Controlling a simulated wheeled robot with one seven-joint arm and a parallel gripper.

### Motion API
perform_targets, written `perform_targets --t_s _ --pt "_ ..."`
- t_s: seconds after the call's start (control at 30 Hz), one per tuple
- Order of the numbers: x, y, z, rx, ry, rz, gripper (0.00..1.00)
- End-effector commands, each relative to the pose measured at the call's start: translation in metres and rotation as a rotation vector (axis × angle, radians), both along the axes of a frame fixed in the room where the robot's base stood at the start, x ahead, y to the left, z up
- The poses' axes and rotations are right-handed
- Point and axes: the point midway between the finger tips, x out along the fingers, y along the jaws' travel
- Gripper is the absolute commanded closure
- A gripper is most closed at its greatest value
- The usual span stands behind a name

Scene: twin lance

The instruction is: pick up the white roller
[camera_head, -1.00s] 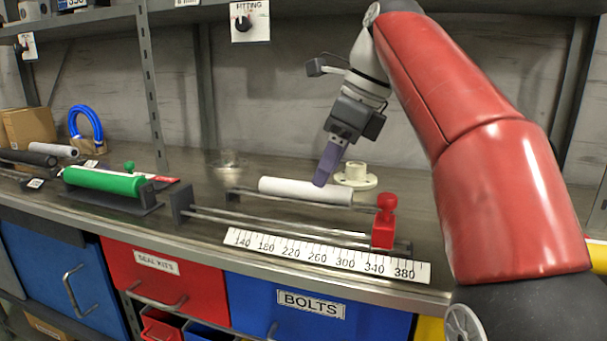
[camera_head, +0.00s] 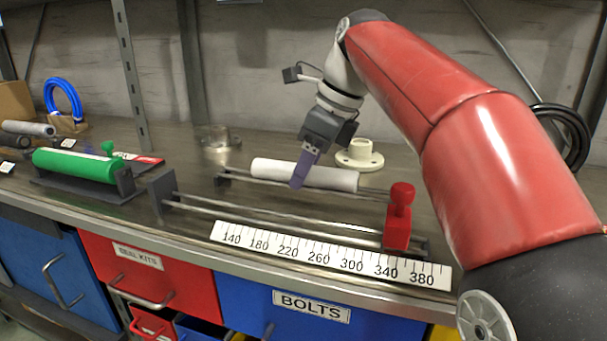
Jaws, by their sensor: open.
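The white roller (camera_head: 334,178) lies at the back of a dark metal rail frame (camera_head: 270,207) on the workbench. My gripper (camera_head: 299,182) comes down from above, and its purple fingers overlap the near side of the roller, left of its middle. The fingers line up in this view, so the gap between them is hidden. I cannot tell whether they touch the roller or stand in front of it. A red clamp block with a knob (camera_head: 398,222) stands at the right end of the frame.
A green roller (camera_head: 75,165) rests in a dark cradle to the left. A white flanged fitting (camera_head: 359,156) stands behind the white roller. A scale strip (camera_head: 330,258) lies along the front. A shelf upright (camera_head: 131,80) rises behind. Drawers hang below the bench edge.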

Motion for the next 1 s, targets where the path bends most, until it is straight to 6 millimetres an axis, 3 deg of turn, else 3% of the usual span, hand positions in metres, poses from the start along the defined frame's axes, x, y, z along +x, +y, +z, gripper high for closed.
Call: perform_targets --t_s 0.27,0.7,1.0 --pt "0.0006 0.0016 -0.0039 0.001 -0.001 0.000 0.42" --pt "0.0006 0.0014 -0.0038 0.001 -0.001 0.000 0.98" --pt "0.0009 0.0016 -0.0014 0.001 -0.003 0.000 0.99"
